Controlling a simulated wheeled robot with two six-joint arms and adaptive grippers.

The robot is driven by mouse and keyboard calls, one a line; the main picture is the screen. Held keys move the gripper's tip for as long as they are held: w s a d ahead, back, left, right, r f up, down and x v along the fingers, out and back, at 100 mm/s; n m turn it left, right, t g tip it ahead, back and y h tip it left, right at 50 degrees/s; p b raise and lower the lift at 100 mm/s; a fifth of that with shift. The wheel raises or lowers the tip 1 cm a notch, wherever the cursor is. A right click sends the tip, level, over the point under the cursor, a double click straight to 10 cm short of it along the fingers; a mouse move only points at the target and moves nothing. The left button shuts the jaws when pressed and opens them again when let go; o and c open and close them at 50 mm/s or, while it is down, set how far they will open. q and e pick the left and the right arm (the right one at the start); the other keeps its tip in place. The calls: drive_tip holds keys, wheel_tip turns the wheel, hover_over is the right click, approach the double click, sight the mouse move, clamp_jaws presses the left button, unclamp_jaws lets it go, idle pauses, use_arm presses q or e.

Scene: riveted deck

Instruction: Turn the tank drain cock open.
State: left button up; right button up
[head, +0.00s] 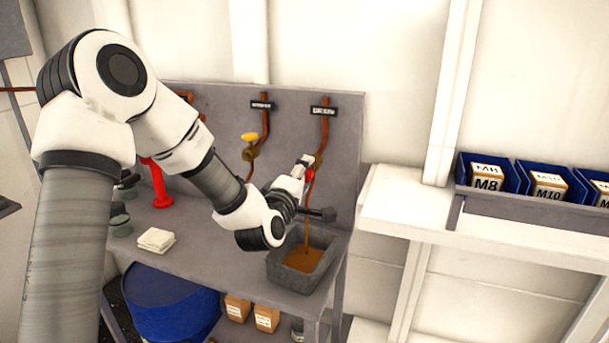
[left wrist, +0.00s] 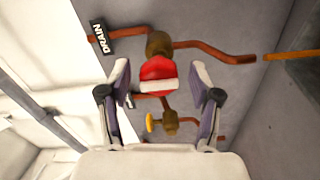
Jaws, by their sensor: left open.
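The drain cock shows in the left wrist view as a brass body (left wrist: 158,44) on a copper pipe beside a DRAIN label (left wrist: 103,38). Its red handle (left wrist: 156,70) carries a pale bar across it. My left gripper (left wrist: 168,82) is open, with one finger on each side of the red handle; I cannot tell whether either finger touches it. In the head view my left gripper (head: 303,170) is at the right-hand pipe, partly covering the cock. A thin brown stream (head: 307,236) runs from the pipe into a grey tub (head: 321,275) holding brown liquid.
A second valve with a yellow handle (head: 250,137) is left of the cock. A red object (head: 159,188) and folded cloth (head: 156,240) are on the bench. A blue drum (head: 170,305) stands below. A shelf with blue bins (head: 488,172) is at right.

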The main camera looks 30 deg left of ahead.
use_arm(q)
drive_tip(key=v, duration=0.6)
drive_tip(key=shift+s, duration=0.4)
